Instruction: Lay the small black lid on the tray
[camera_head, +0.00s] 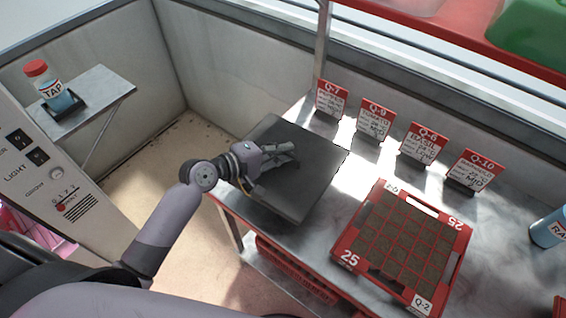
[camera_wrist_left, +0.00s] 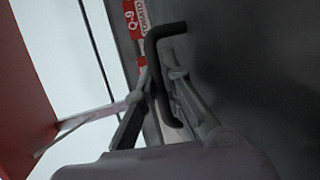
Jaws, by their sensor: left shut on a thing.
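The black lid (camera_head: 312,178) is a dark flat square with a bent bar handle (camera_wrist_left: 157,75). My left gripper (camera_head: 290,156) is shut on that handle, seen close in the left wrist view (camera_wrist_left: 160,98). The lid is over the left part of the metal table and juts past its left edge; it appears raised, though the gap is hard to judge. The red tray (camera_head: 357,228), marked 25 and Q-2, sits on the table to the right of the lid, with dark soil cells uncovered. My right gripper is not in view.
Several red-and-white label cards stand along the table's back, including Q-9 (camera_head: 375,120) and Q-10 (camera_head: 472,170). A blue bottle (camera_head: 551,229) stands at the right. A red crate (camera_head: 290,268) is below the table. A TAP bottle (camera_head: 55,88) sits on a wall shelf.

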